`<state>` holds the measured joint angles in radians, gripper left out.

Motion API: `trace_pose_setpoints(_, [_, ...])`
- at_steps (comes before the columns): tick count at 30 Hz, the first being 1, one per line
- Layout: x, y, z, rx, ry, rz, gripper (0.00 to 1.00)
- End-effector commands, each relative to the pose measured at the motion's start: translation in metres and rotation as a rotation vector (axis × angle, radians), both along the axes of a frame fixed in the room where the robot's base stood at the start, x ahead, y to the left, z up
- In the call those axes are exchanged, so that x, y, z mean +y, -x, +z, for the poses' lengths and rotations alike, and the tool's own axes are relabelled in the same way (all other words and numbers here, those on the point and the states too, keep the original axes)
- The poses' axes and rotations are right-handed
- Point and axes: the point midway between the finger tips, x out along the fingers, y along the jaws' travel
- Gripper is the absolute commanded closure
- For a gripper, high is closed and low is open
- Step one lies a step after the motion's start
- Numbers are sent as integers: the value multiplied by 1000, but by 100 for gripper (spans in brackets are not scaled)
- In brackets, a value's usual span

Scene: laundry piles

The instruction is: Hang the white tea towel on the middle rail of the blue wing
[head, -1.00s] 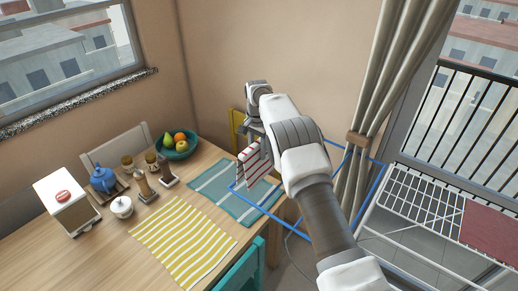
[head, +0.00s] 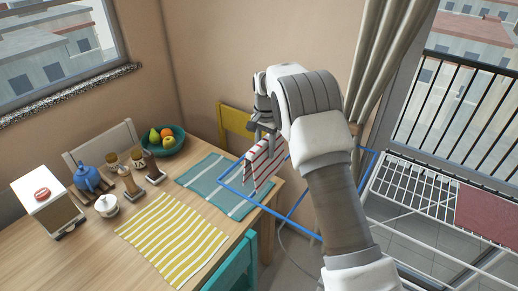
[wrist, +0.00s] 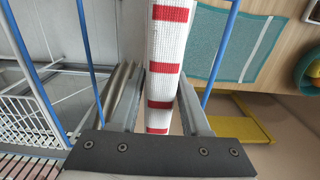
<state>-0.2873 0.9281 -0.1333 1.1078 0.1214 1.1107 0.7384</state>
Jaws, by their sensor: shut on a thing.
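The white tea towel with red stripes (head: 264,162) hangs folded from my gripper (head: 268,132). The wrist view shows my gripper (wrist: 158,105) shut on the towel (wrist: 166,60), which runs between the two fingers. The blue wing (head: 262,207) of the drying rack reaches out to the left, towards the table. In the head view the towel overlaps the far part of the wing; I cannot tell whether it touches a rail. In the wrist view one blue rail (wrist: 90,62) runs left of the towel and another (wrist: 220,50) right of it. My arm hides part of the wing.
The wooden table (head: 100,250) holds a teal striped mat (head: 205,178), a yellow striped mat (head: 172,235) and a fruit bowl (head: 165,142). A yellow chair (head: 235,120) stands behind the wing. The rack's white grid (head: 415,190), carrying a red cloth (head: 488,210), lies to the right.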

Motion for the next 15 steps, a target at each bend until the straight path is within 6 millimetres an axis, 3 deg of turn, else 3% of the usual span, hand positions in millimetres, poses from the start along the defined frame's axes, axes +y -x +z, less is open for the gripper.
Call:
trace_pose_setpoints(4, [-11, 7, -1, -2, 0, -2, 100])
trace_pose_setpoints(15, [-10, 6, -33, 0, 0, 0, 100])
